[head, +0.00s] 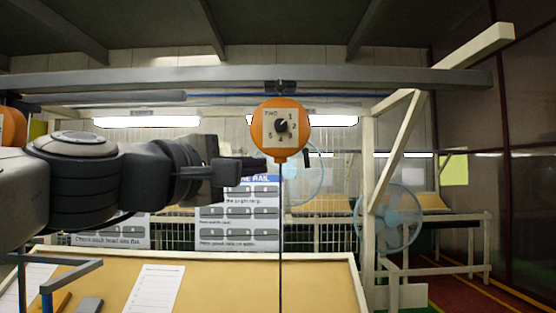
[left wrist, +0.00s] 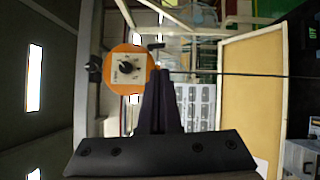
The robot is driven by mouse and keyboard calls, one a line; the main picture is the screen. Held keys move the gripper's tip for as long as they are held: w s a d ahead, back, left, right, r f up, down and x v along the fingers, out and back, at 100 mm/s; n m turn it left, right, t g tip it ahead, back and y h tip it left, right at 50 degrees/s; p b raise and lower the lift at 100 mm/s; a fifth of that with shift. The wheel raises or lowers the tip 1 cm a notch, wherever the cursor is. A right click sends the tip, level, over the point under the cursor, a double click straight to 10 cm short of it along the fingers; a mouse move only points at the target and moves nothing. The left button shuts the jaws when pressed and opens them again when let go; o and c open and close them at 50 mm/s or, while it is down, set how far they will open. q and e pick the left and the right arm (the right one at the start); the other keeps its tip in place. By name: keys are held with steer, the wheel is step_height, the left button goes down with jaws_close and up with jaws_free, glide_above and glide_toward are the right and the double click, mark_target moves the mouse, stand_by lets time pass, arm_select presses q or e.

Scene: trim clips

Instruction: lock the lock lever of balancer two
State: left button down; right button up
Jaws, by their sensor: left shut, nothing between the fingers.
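Balancer two (head: 271,145) is an orange round housing hanging from the overhead rail, with a pale plate marked TWO, numbers and a black knob (head: 281,126). It also shows in the left wrist view (left wrist: 113,62), turned on its side. Its lock lever, a small dark bar (head: 306,156), sticks out at the lower right side; it also shows in the left wrist view (left wrist: 156,46). My left gripper (head: 264,164) is shut and empty, its tips just left of and below the housing in the head view. In the left wrist view its fingertips (left wrist: 160,72) appear close to the housing's edge; contact cannot be told.
A cable (head: 281,230) hangs from the balancer over a tan workbench (head: 210,275). A grey rail (head: 380,75) runs overhead. A second orange housing (head: 12,128) is at the left edge. Notice boards (head: 240,215), a wire grid and blue fans (head: 388,218) stand behind.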

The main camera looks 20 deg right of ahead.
mark_target(306, 164)
arm_select(q)
steer(key=p+x, duration=0.4)
steer(key=x, duration=1)
steer(key=shift+w+f, duration=0.1)
